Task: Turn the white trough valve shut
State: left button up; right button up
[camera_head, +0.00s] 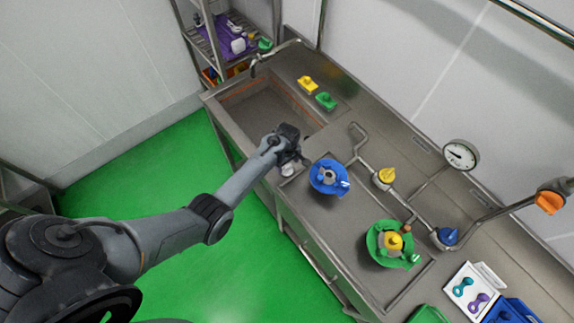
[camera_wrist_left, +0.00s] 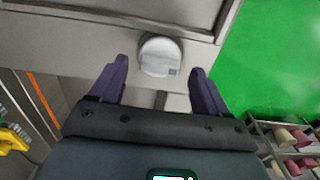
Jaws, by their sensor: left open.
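The white trough valve (camera_wrist_left: 160,56) shows in the wrist view as a round white knob with a small grey patch, on the grey metal front. In the head view a white part of it (camera_head: 288,170) shows below my left gripper (camera_head: 291,158), at the front edge of the steel counter; the gripper hides some of it. In the wrist view my left gripper (camera_wrist_left: 158,70) is open, with one dark finger on each side of the knob. Gaps show between the fingers and the knob. My right gripper is not in view.
A sink trough (camera_head: 262,108) lies behind the gripper. A blue funnel-like vessel (camera_head: 318,186) stands close to its right, and a green one (camera_head: 374,250) further right. A bent pipe with a yellow valve (camera_head: 384,176) crosses the counter. Green floor in front is clear.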

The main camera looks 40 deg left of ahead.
pick_arm(q)
jog(key=shift+f, duration=0.8)
jog(key=c, duration=1)
jog(key=shift+c, duration=0.2)
